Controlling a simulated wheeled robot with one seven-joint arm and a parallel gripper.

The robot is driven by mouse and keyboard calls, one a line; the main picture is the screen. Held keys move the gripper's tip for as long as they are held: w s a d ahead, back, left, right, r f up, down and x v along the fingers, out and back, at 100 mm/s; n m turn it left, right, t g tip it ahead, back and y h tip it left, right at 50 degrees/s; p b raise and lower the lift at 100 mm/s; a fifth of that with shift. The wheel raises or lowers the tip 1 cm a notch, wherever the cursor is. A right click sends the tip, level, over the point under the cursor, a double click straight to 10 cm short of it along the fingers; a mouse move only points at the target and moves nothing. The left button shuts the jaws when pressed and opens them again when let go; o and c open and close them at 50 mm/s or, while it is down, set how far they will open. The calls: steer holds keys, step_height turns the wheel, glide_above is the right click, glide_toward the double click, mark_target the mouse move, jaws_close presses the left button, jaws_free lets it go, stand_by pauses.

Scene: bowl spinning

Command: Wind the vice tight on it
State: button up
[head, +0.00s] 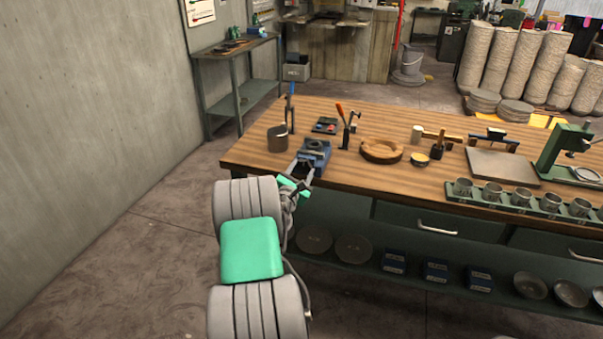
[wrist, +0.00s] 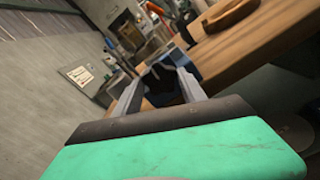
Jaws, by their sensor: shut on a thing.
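The blue vice (head: 316,157) stands at the near left edge of the wooden bench. A small dark round thing (head: 316,145) sits at its top, between or on the jaws; I cannot tell how tightly it is held. My gripper (head: 304,171) reaches the near end of the vice. In the wrist view my gripper (wrist: 158,92) has its two grey fingers on either side of the dark near part of the vice (wrist: 157,78). It is shut on that end, with the fingers apart around it. The handle itself is too small and dark to make out.
On the wooden bench (head: 350,180), a dark pot (head: 278,138) stands left of the vice and a red-handled tool (head: 344,125) just right of it. A wooden ring (head: 381,151) lies further right. A grey wall (head: 90,110) rises at the left, with open floor before it.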

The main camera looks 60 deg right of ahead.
steer(key=m+b, duration=0.1)
steer(key=m, duration=0.1)
steer(key=m+b, duration=0.3)
steer(key=m, duration=0.1)
steer(key=shift+f+b, duration=0.25)
steer(key=shift+b, duration=0.15)
steer(key=m+b, duration=0.5)
steer(key=shift+m, duration=0.3)
steer(key=m+b, duration=0.5)
steer(key=b, duration=0.1)
steer(key=shift+f, duration=0.1)
steer(key=m+b, duration=0.5)
steer(key=b, duration=0.1)
steer(key=shift+m+b, duration=0.4)
steer(key=m+b, duration=0.4)
steer(key=b, duration=0.1)
steer(key=shift+m, duration=0.3)
steer(key=m+b, duration=1)
steer(key=shift+m, duration=0.4)
steer(key=shift+r+m+b, duration=0.15)
steer(key=shift+m+b, duration=0.55)
steer(key=shift+m, duration=0.45)
steer(key=shift+r+m+b, duration=0.1)
steer(key=shift+m+b, duration=0.55)
steer(key=shift+m, duration=0.5)
